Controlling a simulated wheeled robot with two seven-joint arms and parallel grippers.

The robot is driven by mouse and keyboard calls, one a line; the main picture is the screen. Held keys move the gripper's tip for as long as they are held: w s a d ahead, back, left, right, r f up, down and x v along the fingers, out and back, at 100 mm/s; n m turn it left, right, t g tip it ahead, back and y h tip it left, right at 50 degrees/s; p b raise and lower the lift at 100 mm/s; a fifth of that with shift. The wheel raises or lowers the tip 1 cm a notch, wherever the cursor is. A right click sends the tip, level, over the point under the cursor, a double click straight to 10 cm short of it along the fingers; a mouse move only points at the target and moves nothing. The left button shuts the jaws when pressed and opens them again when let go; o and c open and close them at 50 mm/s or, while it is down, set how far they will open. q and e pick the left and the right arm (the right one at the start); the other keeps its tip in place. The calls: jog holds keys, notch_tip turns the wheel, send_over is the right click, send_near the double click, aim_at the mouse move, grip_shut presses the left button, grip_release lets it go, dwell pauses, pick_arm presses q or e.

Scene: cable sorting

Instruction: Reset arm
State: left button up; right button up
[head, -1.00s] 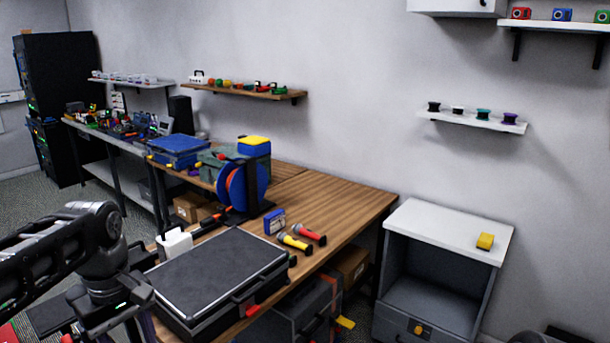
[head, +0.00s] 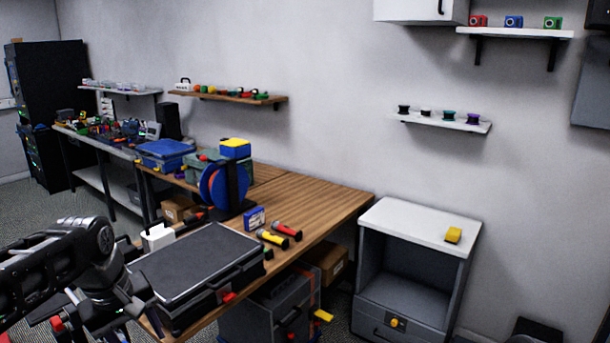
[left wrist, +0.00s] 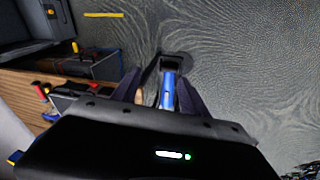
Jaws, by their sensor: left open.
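My left arm (head: 85,250) comes in from the left in the head view, bent in front of the near end of the wooden workbench (head: 325,212). In the left wrist view my left gripper (left wrist: 160,82) is open, its dark fingers spread and pointing toward the patterned carpet (left wrist: 235,65). A blue part with a dark top (left wrist: 168,92) shows between the fingers; I cannot tell what it is or how far below it lies. In the head view the fingertips are not clear. My right gripper is in neither view.
A black case (head: 195,262) lies on the bench's near end, close to my left arm. A grey cabinet with a white top (head: 415,221) stands right. Carpet beside the gripper looks clear.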

pick_arm(q)
jog(key=w+d+f+m+t+h, duration=0.1)
jog(key=w+d+f+m+t, duration=0.25)
jog(key=w+f, duration=0.35)
jog(key=s+d+f+m+h, duration=0.1)
jog(key=d+f, duration=0.3)
jog(key=f, duration=0.4)
jog(key=d+f+m+h, duration=0.1)
jog(key=d+f, duration=0.4)
jog(key=f, duration=0.4)
jog(key=s+d+f+m+g, duration=0.1)
jog(key=s+d+f, duration=0.4)
jog(key=s+f, duration=0.5)
jog(key=s+d+f+g+b, duration=0.1)
jog(key=s+d+f+g, duration=0.3)
jog(key=s+f, duration=0.6)
jog(key=s+d, duration=0.2)
jog(key=s, duration=0.4)
jog(key=shift+s+d+f+m+h, duration=0.25)
jog(key=shift+f+m+h, duration=0.1)
jog(key=shift+h, duration=0.05)
jog(key=shift+g, duration=0.25)
